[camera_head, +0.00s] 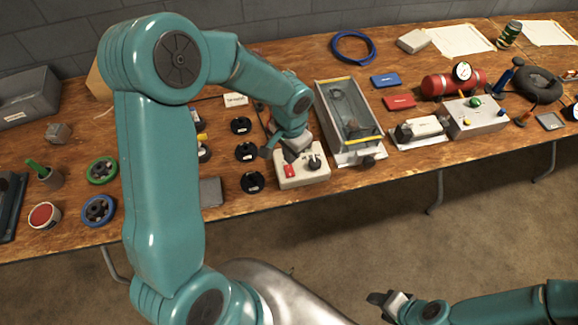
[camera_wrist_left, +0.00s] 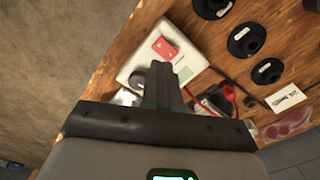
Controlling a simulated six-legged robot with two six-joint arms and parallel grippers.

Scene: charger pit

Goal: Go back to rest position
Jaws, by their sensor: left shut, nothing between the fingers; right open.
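My left gripper (camera_head: 287,152) is over the workbench, at the white control box (camera_head: 302,173) with a red switch and a dark knob. In the left wrist view its fingers (camera_wrist_left: 161,80) are shut with nothing between them, in front of the control box (camera_wrist_left: 140,58). I cannot tell whether they touch the box. The fingers hide part of it. My right gripper (camera_head: 386,302) is open and empty, low at the bottom of the head view, in front of the bench and over the floor.
The wooden bench (camera_head: 230,200) is crowded. Several black round pieces (camera_head: 245,151) lie left of the box. A glass-sided tank (camera_head: 350,115) stands close to its right. A red cylinder (camera_head: 440,84) and a grey switch box (camera_head: 475,117) are further right. The floor (camera_head: 400,240) in front is clear.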

